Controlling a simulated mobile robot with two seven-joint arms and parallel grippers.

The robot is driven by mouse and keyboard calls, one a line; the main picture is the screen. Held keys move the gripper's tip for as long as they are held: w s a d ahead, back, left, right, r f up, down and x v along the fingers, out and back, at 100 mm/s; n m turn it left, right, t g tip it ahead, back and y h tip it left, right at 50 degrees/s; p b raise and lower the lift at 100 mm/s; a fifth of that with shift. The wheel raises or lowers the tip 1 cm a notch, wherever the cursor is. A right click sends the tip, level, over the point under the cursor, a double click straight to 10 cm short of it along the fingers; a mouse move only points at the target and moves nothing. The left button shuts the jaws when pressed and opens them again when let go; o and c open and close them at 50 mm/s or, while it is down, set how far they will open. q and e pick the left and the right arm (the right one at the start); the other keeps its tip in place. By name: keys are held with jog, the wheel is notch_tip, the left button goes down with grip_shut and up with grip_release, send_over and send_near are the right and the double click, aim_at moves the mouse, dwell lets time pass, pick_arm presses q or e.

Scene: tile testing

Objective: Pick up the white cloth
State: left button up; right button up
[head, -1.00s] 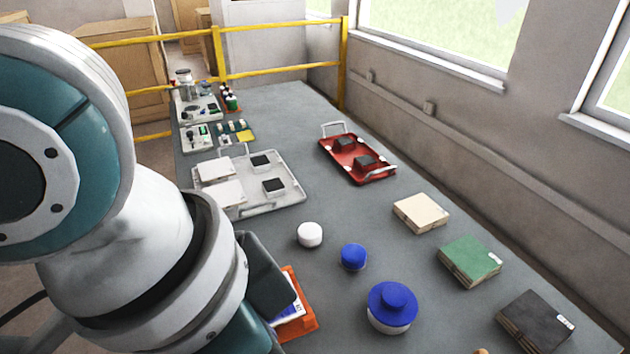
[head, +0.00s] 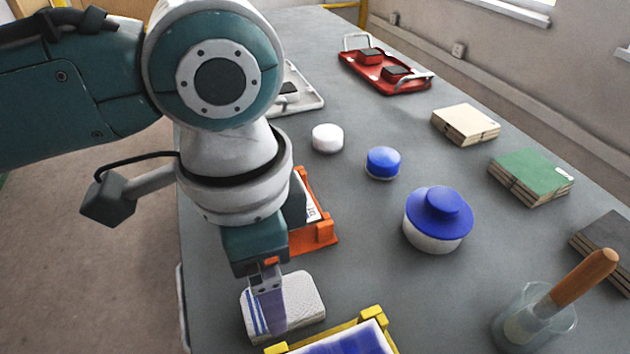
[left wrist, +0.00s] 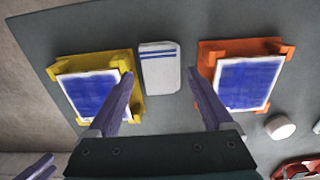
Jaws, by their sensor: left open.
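The white cloth (head: 304,298) lies folded on the grey table, with blue stripes at one end; it also shows in the left wrist view (left wrist: 160,68). My left gripper (head: 270,318) points down over the striped end in the head view and hides part of it. In the left wrist view the left gripper (left wrist: 161,78) is open, with its fingers spread on either side of the cloth. Nothing is held, and I cannot tell the height gap. Finger-like parts at the lower left edge of the left wrist view look like my right gripper (left wrist: 38,167); its opening is unclear.
An orange holder (head: 318,239) and a yellow holder (head: 374,318), each with a blue-faced tile, flank the cloth closely. A blue-lidded jar (head: 437,220), a beaker (head: 530,325) with a wooden-handled tool, and small round containers stand to the right. Tile stacks (head: 530,177) lie beyond.

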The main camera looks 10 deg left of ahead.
pick_arm(q)
notch_tip(320, 180, down, 4)
jog(key=shift+f+b, duration=0.2)
jog(key=shift+b, duration=0.2)
jog(key=c, duration=1)
